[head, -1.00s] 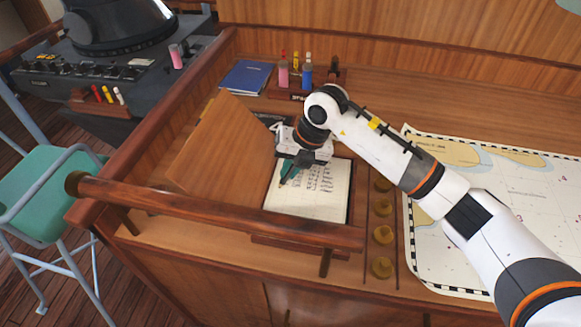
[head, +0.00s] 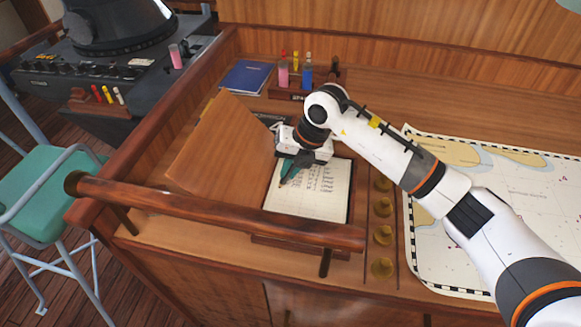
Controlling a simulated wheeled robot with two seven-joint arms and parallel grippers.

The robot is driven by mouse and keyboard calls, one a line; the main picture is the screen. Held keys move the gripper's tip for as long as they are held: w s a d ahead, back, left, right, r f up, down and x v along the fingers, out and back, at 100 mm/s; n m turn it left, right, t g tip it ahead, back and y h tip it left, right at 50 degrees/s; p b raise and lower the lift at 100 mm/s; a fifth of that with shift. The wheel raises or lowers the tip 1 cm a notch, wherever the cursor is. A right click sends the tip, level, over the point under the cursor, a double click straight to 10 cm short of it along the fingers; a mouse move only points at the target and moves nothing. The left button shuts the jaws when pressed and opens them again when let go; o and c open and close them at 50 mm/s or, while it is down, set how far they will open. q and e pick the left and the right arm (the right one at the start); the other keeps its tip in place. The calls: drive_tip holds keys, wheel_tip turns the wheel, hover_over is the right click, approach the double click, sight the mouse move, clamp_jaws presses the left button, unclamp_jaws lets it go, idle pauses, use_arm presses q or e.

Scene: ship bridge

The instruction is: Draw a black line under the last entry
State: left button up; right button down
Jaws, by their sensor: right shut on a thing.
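An open logbook (head: 318,202) lies on the wooden desk behind the rail. Its white page carries rows of dark handwriting. The gripper and wrist hide the top of the page. No black line under the writing can be made out at this size. My left gripper is not in view.
A raised wooden panel (head: 220,150) stands left of the book, and a wooden rail (head: 215,212) crosses in front. Several brass weights (head: 382,235) and a chart (head: 480,215) lie to the right. A marker rack (head: 290,94) and blue book (head: 246,77) are behind.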

drive_tip(key=shift+d, duration=0.2)
idle(0.5)
drive_tip(key=shift+s+d, duration=0.2)
drive_tip(key=shift+d, duration=0.2)
drive_tip(key=shift+d, duration=0.15)
drive_tip(key=shift+s+d, duration=0.1)
drive_tip(key=shift+d, duration=0.25)
idle(0.3)
drive_tip(key=shift+s+d, duration=0.15)
drive_tip(key=shift+d, duration=0.35)
drive_tip(key=shift+s+d, duration=0.15)
drive_tip(key=shift+d, duration=0.4)
idle(0.3)
